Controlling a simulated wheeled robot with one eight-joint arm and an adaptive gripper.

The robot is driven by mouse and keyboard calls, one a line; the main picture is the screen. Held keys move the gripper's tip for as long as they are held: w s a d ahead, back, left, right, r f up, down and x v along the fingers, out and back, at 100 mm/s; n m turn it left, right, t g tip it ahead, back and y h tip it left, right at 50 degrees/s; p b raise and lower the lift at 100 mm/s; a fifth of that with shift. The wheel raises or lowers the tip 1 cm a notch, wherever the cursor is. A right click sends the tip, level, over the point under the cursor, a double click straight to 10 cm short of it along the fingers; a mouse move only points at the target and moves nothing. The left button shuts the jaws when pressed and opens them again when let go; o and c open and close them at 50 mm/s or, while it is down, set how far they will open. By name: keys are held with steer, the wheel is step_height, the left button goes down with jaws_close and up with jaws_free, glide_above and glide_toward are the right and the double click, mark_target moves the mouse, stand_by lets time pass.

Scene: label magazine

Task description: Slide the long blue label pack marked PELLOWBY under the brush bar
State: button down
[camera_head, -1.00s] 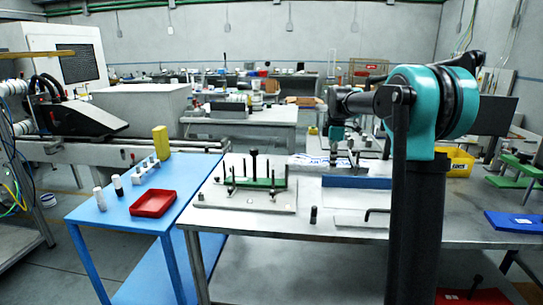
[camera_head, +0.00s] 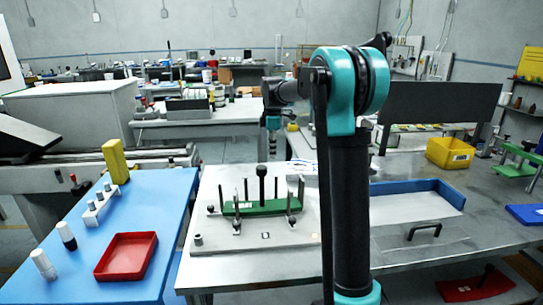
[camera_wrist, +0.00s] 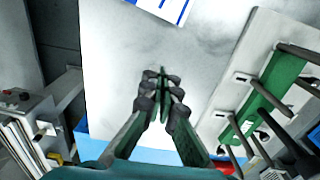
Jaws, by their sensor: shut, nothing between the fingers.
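A white sheet or pack with blue print (camera_wrist: 163,8) shows at the top edge of the wrist view, cut off by the frame. In the head view a white, blue-marked piece (camera_head: 303,167) lies partly behind my arm. I cannot read PELLOWBY on either. A fixture with a green bar (camera_head: 262,207) and several dark upright posts stands on a pale plate; I cannot tell which part is the brush bar. The fixture's green bar (camera_wrist: 262,95) is right of my gripper in the wrist view. My gripper (camera_wrist: 161,80) is shut and empty over the bare metal tabletop.
The blue table (camera_head: 100,225) on the left holds a red tray (camera_head: 127,256), a yellow block (camera_head: 115,160) and white cylinders. A blue-edged tray (camera_head: 415,205) and a plate with a black handle (camera_head: 425,235) lie right of my arm. A yellow bin (camera_head: 450,153) stands farther back.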

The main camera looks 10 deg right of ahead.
mark_target(272, 179)
step_height(272, 179, down, 8)
steer(key=shift+f, duration=0.15)
steer(key=d, duration=0.2)
steer(key=shift+d, duration=1.05)
steer(key=d, duration=1.7)
steer(key=shift+d, duration=0.2)
steer(key=shift+a, duration=0.1)
